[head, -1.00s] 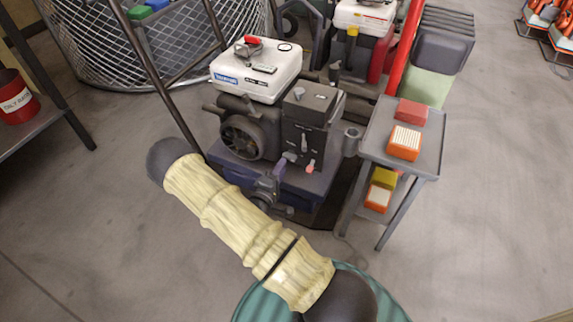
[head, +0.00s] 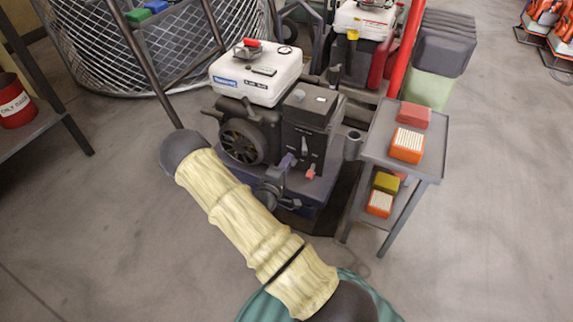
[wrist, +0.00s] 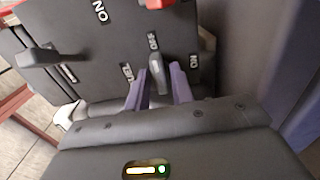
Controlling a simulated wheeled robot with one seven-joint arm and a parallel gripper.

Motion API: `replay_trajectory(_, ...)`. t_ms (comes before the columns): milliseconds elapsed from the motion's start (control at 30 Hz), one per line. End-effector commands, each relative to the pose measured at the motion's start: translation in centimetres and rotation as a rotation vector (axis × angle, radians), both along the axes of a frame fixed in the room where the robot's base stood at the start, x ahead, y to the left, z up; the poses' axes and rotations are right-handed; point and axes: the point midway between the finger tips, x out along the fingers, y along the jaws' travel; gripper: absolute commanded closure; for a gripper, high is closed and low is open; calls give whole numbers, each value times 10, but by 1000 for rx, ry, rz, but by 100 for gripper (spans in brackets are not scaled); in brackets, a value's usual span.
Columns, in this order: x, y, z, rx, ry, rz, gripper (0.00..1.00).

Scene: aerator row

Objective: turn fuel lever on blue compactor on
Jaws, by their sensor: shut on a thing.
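The compactor (head: 302,110) has a white tank, a dark engine body and a dark blue base; it stands mid-frame in the head view. The fuel lever (wrist: 156,72) is a short grey lever on its dark panel in the wrist view. Its tip lies close to the OFF label, with the ON label to the right and the FUEL label to the left. My gripper (wrist: 159,90) has purple fingers on either side of this lever and is shut on it. In the head view my gripper (head: 287,165) is small at the panel's lower front.
A red-tipped lever (head: 311,172) is just right of my gripper. Another grey lever (wrist: 38,57) is at the left of the panel. A grey side table (head: 437,150) with orange and red boxes stands close right. A second white-tanked machine (head: 362,18) is behind. Floor is clear at right.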

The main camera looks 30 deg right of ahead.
Motion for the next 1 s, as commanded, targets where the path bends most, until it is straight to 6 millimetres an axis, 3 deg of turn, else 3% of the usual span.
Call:
replay_trajectory(467, -1, 1, 2, 102, -129, 0, 99)
replay_trajectory(1000, -1, 0, 2, 401, -507, -2, 99)
